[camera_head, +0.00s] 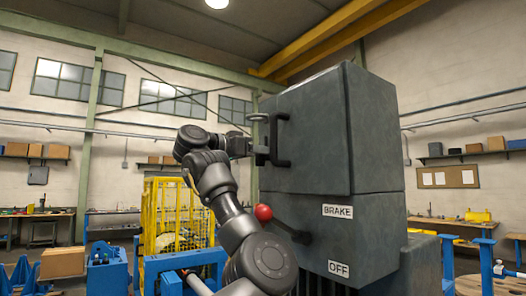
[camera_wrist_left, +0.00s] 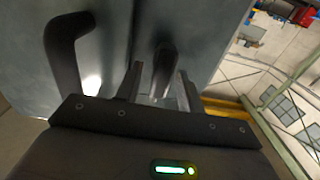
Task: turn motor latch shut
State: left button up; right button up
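The motor housing (camera_head: 310,165) is a large dark grey cabinet in the middle of the head view, with a black bar handle (camera_head: 281,140) on its front. A small latch with a pale round end (camera_head: 258,117) sits at its left edge. My left gripper (camera_head: 262,154) is at that edge, just below the round end. In the left wrist view, the gripper (camera_wrist_left: 158,85) has its two fingers apart, on either side of a dark latch lever (camera_wrist_left: 163,68), with gaps showing. The bar handle (camera_wrist_left: 68,50) is left of the fingers. My right gripper is not in view.
A brake lever with a red ball (camera_head: 263,213) sticks out below the latch, close to my left arm. BRAKE (camera_head: 338,211) and OFF (camera_head: 338,269) labels are on the housing. A yellow cage (camera_head: 172,215) and blue stands (camera_head: 108,272) are to the left.

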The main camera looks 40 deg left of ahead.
pick_arm(q)
grip_shut()
jog(key=shift+f+m+b, duration=0.2)
jog(key=shift+m+b, duration=0.2)
jog(key=shift+b, duration=0.55)
jog(key=m+b, duration=0.1)
jog(key=b, duration=0.1)
jog(key=m+b, duration=0.3)
jog(key=b, duration=0.1)
jog(key=shift+s+d+f+m, duration=0.1)
jog(key=shift+d+f+m, duration=0.05)
jog(key=shift+d+m, duration=0.2)
jog(key=shift+m+b, duration=0.95)
jog(key=shift+m, duration=0.1)
jog(key=shift+d+f+m+b, duration=0.15)
jog(key=shift+m+b, duration=0.4)
jog(key=shift+m, duration=1.15)
jog(key=shift+d+f+m+b, duration=0.1)
jog(key=shift+m+b, duration=0.5)
jog(key=shift+m, duration=1.1)
jog(key=shift+d+f+m+b, duration=0.15)
jog(key=shift+m+b, duration=0.4)
jog(key=shift+m, duration=1.15)
grip_release()
jog(key=shift+s+a, duration=0.1)
